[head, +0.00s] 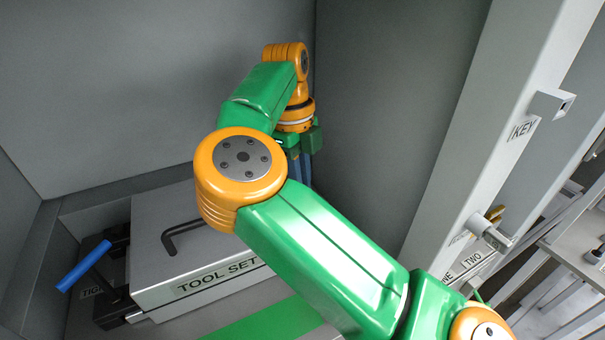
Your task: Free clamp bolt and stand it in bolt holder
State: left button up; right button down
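My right arm comes in from the lower right and reaches across to the back corner of the grey bay. Its gripper (300,165) points down there, behind the tool set box. Bluish-grey parts show below the gripper's green body, partly hidden by my arm; I cannot tell whether they are fingers or a held thing. A blue handle (83,266) sticks up tilted from a black clamp-like block (110,305) at the left, beside a partly hidden label. I cannot make out a separate clamp bolt or bolt holder. My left gripper is not in view.
Grey walls close in the bay at left and back. A pale post (500,130) at right has a KEY label (523,129) and a protruding peg (490,233).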

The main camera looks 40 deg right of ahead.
jog(key=shift+f+n+b, duration=0.1)
jog(key=shift+n+b, duration=0.2)
jog(key=n+b, duration=0.2)
jog(key=n, duration=0.1)
jog(key=shift+n, duration=0.4)
jog(key=shift+n+h+b, duration=0.3)
jog(key=shift+n+b, duration=0.1)
jog(key=shift+n, duration=0.4)
